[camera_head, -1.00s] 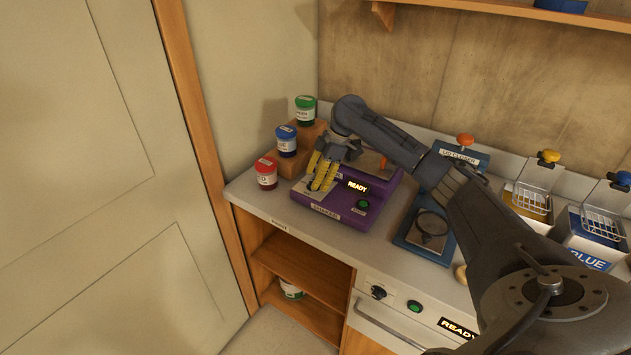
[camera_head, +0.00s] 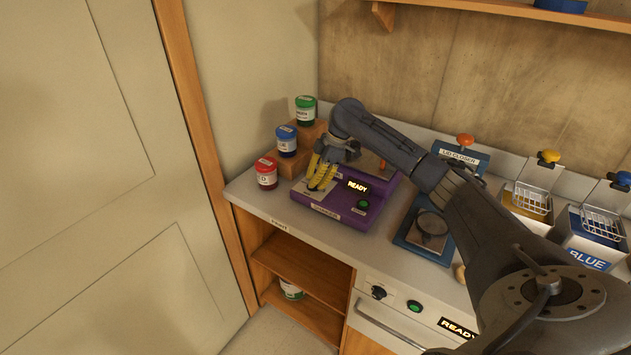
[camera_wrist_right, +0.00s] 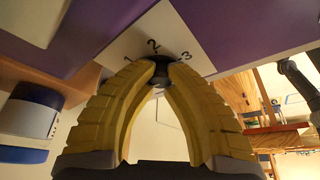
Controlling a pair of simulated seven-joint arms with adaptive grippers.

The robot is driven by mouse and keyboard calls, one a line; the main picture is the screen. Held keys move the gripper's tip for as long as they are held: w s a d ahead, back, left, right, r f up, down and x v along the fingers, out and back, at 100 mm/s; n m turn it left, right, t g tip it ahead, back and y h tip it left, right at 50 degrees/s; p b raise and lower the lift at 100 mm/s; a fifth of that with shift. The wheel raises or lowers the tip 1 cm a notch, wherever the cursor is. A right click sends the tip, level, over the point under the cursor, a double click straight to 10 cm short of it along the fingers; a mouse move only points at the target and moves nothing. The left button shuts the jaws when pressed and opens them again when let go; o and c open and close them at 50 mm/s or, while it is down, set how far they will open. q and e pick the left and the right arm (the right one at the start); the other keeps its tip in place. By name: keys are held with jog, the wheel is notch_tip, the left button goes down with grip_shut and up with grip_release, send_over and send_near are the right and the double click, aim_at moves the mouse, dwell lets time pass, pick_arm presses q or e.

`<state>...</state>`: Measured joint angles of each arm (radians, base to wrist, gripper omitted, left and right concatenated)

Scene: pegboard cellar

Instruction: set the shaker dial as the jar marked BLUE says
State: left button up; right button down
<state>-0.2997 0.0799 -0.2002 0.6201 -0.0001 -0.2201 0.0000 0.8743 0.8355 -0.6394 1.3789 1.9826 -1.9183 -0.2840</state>
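The purple shaker (camera_head: 340,212) stands on the bench with a lit READY display and a green button. Its dial (camera_wrist_right: 160,75) is a dark knob below a white plate marked 1, 2, 3 in the right wrist view. The knob's pointer is mostly hidden. My right gripper (camera_head: 319,187) reaches down at the shaker's left part; its yellow fingers (camera_wrist_right: 160,68) are closed in around the knob. A blue-lidded jar (camera_head: 286,141) stands on a wooden step to the left; its label is too small to read. My left gripper is not in view.
A red-lidded jar (camera_head: 266,173) stands close left of the shaker, a green-lidded jar (camera_head: 306,111) behind. The lid closer (camera_head: 461,156) and bins, one marked BLUE (camera_head: 587,258), are to the right. An open shelf (camera_head: 300,270) lies below.

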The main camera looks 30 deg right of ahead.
jog(key=shift+s+d+f, duration=0.1)
jog(key=shift+f, duration=0.05)
dwell(0.5)
jog(key=shift+m, duration=0.3)
jog(key=m, duration=0.1)
jog(key=m+t+h, duration=0.1)
jog(key=m, duration=0.1)
jog(key=m+t, duration=0.1)
jog(key=m, duration=0.1)
jog(key=shift+s+a, duration=0.1)
jog(key=shift+a, duration=0.15)
jog(key=shift+a+m+t+h, duration=0.1)
jog(key=shift+m+t+h, duration=0.35)
jog(key=shift+m, duration=1.1)
jog(key=shift+a+m+t+h, duration=0.1)
jog(key=shift+m+h, duration=0.65)
jog(key=shift+m, duration=0.8)
jog(key=c, duration=2.1)
grip_release()
jog(key=shift+d, duration=0.1)
jog(key=shift+c, duration=0.2)
jog(key=o, duration=1)
jog(key=v, duration=1.2)
